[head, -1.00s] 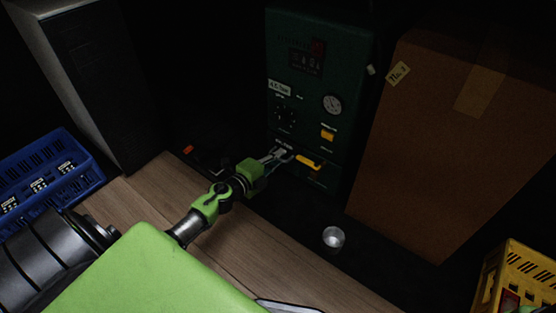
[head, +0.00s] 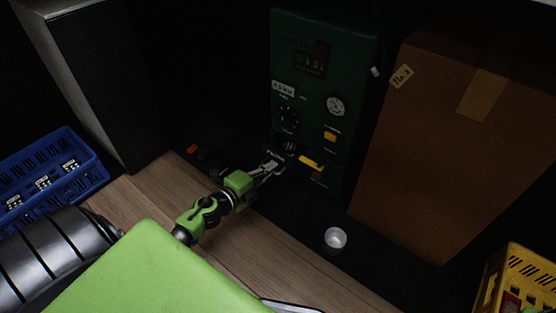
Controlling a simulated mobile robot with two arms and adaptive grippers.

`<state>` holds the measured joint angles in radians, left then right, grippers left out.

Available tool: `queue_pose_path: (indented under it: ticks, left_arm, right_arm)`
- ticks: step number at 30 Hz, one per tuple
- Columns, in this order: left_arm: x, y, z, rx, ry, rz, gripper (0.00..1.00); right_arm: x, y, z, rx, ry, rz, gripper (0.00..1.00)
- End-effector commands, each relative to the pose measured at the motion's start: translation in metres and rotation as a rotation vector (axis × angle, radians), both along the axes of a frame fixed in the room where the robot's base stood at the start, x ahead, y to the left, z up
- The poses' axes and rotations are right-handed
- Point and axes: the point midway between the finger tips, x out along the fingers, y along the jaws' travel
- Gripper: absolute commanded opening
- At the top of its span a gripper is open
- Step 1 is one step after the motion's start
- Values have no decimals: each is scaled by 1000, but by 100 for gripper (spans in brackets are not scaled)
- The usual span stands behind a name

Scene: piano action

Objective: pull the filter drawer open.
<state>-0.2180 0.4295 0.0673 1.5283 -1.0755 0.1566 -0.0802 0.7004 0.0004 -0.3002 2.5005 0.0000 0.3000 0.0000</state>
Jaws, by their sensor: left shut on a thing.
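The filter drawer (head: 275,154) is a small dark front low on the left of the dark green machine (head: 350,65). It stands out a little from the machine's face, and a dark rounded shape (head: 290,148) shows just behind it. My left gripper (head: 272,166) is at the drawer front, shut on what looks like its handle. The fingers hide most of the handle. My right gripper is not in view.
A yellow lever (head: 311,162) sits right of the drawer. A small metal cup (head: 335,238) stands in front of the machine. A large brown box (head: 430,150) is at right, with a yellow crate (head: 520,270) in front. A blue crate (head: 50,180) is at left.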

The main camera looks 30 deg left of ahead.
Motion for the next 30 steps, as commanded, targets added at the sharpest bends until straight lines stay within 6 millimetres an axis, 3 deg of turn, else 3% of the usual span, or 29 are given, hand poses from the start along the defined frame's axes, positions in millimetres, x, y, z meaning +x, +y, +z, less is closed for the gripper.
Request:
queue_pose_path:
  ticks: [6,12,18,30]
  left_arm:
    - [-47,4,0,-3,3,3,0]
    - [-76,6,0,-2,2,1,0]
    - [-89,7,0,0,0,0,0]
    - [-91,7,0,0,-1,-1,0]
  right_arm:
    - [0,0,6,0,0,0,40]
    - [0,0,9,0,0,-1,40]
    - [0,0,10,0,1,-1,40]
    - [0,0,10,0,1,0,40]
